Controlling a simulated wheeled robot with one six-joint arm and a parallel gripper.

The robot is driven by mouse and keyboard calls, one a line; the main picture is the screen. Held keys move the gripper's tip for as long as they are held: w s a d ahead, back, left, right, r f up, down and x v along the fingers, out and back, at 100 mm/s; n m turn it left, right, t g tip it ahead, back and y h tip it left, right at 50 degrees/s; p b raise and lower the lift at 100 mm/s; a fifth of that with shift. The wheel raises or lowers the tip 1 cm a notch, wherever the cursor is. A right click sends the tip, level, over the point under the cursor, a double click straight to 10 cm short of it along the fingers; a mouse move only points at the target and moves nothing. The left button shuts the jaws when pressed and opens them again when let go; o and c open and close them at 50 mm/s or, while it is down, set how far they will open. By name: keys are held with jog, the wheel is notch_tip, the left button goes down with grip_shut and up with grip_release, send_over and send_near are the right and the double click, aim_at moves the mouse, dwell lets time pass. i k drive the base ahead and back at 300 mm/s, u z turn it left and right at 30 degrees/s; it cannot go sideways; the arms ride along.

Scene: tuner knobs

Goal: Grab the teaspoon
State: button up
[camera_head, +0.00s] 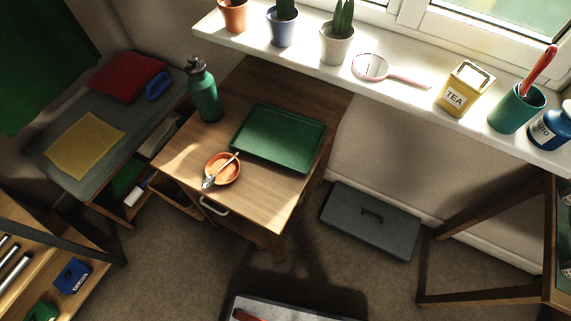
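The teaspoon (225,166) is a small metal spoon lying across a round orange saucer (234,177). Its bowl end points to the lower left and reaches the saucer's rim. Its handle end points to the upper right. The saucer stands on a wooden cabinet top (185,155), left of its front corner. My gripper is not in view.
A green tray (279,138) lies right of the saucer, and a green bottle (204,92) stands behind it at the left. The cabinet has a pale handle (213,206) in front. A dark toolbox (369,220) lies on the floor to the right. A windowsill (300,57) with pots runs behind.

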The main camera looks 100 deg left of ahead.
aim_at(209, 181)
jog(key=i, duration=0.6)
jog(key=u, duration=4.45)
jog(key=i, duration=0.5)
jog(key=u, duration=0.5)
jog(key=k, duration=0.65)
jog(key=z, duration=0.7)
jog(key=i, duration=0.85)
jog(key=u, duration=0.1)
